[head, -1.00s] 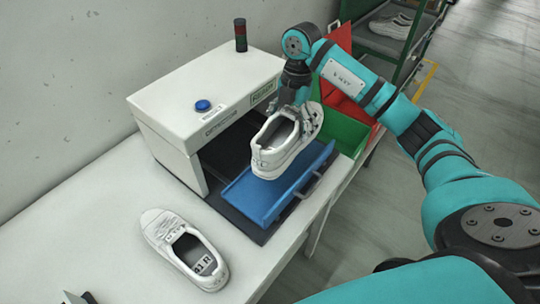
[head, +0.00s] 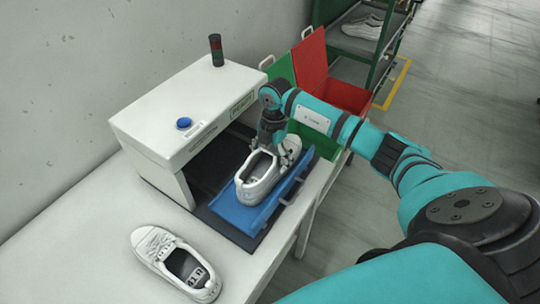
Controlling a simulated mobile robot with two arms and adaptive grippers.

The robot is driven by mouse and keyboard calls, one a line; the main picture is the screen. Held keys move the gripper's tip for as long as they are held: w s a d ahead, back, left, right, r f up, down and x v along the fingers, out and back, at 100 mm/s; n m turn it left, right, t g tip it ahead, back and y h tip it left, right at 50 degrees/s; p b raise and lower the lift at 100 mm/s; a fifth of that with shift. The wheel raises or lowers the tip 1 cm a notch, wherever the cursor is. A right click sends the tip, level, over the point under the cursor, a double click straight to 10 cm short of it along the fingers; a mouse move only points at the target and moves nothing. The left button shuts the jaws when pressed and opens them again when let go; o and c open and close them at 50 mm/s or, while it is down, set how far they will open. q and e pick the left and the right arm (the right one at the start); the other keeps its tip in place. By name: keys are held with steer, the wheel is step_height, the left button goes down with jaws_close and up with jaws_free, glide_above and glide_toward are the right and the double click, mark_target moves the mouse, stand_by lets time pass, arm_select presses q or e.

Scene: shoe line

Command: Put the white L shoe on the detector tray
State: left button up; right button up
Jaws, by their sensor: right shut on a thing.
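A white shoe (head: 258,184) is over the blue detector tray (head: 240,216), with its heel toward the front. It sits at or very close to the tray surface; I cannot tell if its sole fully touches. My right gripper (head: 277,147) is shut on this shoe near its far end and partly hides it. The shoe's label is not readable here. The tray is pulled out of the white detector box (head: 165,148). A second white shoe (head: 205,288), with an insole label that seems to end in R, lies on the table to the left. My left gripper is not in view.
A blue button (head: 184,123) and a signal light (head: 216,50) are on top of the detector. A green bin (head: 315,140) and a red bin (head: 346,95) stand behind the tray. A rack (head: 372,45) with shoes is at the back. The white table (head: 90,225) is clear at left.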

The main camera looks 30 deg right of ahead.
steer(key=shift+f, duration=0.1)
steer(key=o, duration=1.2)
steer(key=shift+c, duration=0.2)
steer(key=shift+w+d+r, duration=0.1)
steer(key=shift+r, duration=0.4)
steer(key=r+b, duration=0.1)
steer(key=r, duration=0.2)
steer(key=r+b, duration=0.1)
steer(key=r, duration=0.3)
steer(key=d+r+b, duration=0.1)
steer(key=r+b, duration=0.1)
steer(key=r, duration=0.1)
steer(key=shift+w+r, duration=0.2)
steer(key=shift+w, duration=0.05)
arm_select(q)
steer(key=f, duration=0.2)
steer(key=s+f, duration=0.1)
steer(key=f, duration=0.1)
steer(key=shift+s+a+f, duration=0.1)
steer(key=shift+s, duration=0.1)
arm_select(e)
steer(key=shift+r, duration=0.4)
